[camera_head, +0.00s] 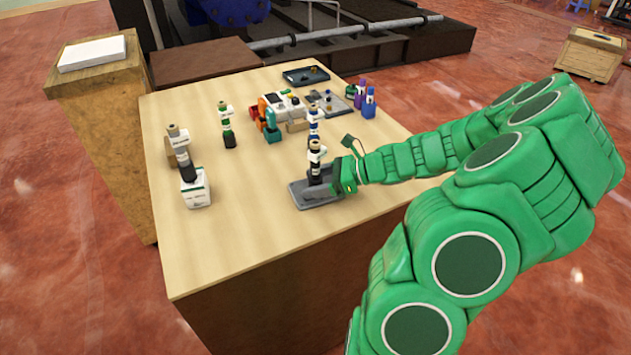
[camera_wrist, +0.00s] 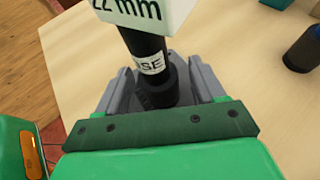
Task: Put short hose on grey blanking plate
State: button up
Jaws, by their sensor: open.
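A dark grey plate (camera_head: 299,202), which looks like the blanking plate, lies on the table near its front right edge. A short black hose (camera_head: 315,173) with a white label stands upright, over or on this plate. In the wrist view the black hose (camera_wrist: 150,66) carries a label ending in "SE", with a white block marked "22 mm" at its upper end. My gripper (camera_wrist: 158,88) is open, with one grey finger on each side of the hose's lower end. Whether the fingers touch it is unclear. In the head view my green wrist hides part of the plate.
A white-labelled canister (camera_head: 195,188) stands at left with a dark-topped piece behind it. A black-and-green bottle (camera_head: 227,135), coloured blocks (camera_head: 268,120), blue and purple bottles (camera_head: 369,105) and a dark tray (camera_head: 305,76) stand farther back. The table's front left is clear.

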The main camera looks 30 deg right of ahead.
jog(key=shift+r, duration=0.15)
jog(key=shift+s+d+r, duration=0.1)
jog(key=shift+s+d, duration=0.05)
jog(key=shift+d, duration=0.1)
jog(key=v, duration=1.1)
jog(key=shift+s+d+r, duration=0.1)
jog(key=shift+d, duration=0.05)
